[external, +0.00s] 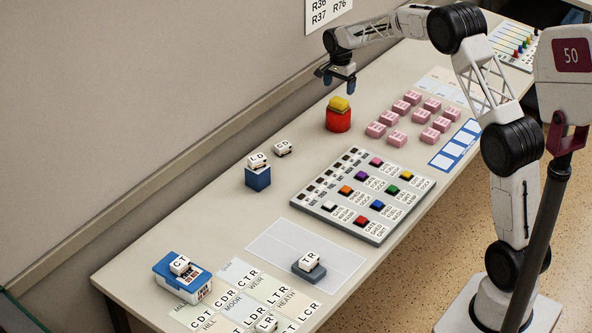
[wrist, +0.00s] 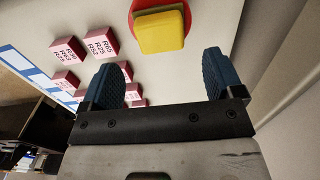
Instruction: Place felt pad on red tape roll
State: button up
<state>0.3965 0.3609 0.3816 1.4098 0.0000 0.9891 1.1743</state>
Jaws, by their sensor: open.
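The red tape roll (external: 338,122) stands on the table near the wall, and its red edge also shows at the top of the wrist view (wrist: 134,12). A yellow block-like pad (external: 341,103), apparently the felt pad, rests on top of the roll.
Several pink labelled blocks (external: 407,108) stand right of the roll. A grey button panel (external: 365,194) lies mid-table. A blue block (external: 258,178) carries a white LD cube (external: 258,161), near a CD cube (external: 282,148). A blue-lidded box (external: 182,283) is at the near end.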

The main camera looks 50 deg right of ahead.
aim_at(339, 101)
notch_tip(339, 101, up, 5)
jog(key=shift+r, duration=0.2)
jog(key=shift+a, duration=0.1)
dwell(0.8)
jog(key=s+a+r+n, duration=0.3)
jog(key=s+a+r, duration=0.2)
jog(key=s+a, duration=0.3)
jog(key=s+a+r+n+t, duration=0.1)
jog(key=s+a+r+n, duration=0.3)
jog(key=s+a, duration=0.45)
jog(key=s+a+r+n, duration=0.2)
jog(key=s+a+r, duration=0.5)
jog(key=s, duration=0.2)
jog(key=s+a+f+n, duration=0.1)
jog(key=s+a+n, duration=0.2)
jog(key=s, duration=0.7)
jog(key=s+a+f+n+t, duration=0.1)
jog(key=s+a, duration=0.4)
jog(key=s, duration=0.5)
jog(key=s+a+f+n, duration=0.3)
jog(key=s+a+n, duration=0.1)
jog(key=s, duration=0.7)
jog(key=shift+n+t, duration=0.3)
jog(key=shift+n, duration=0.1)
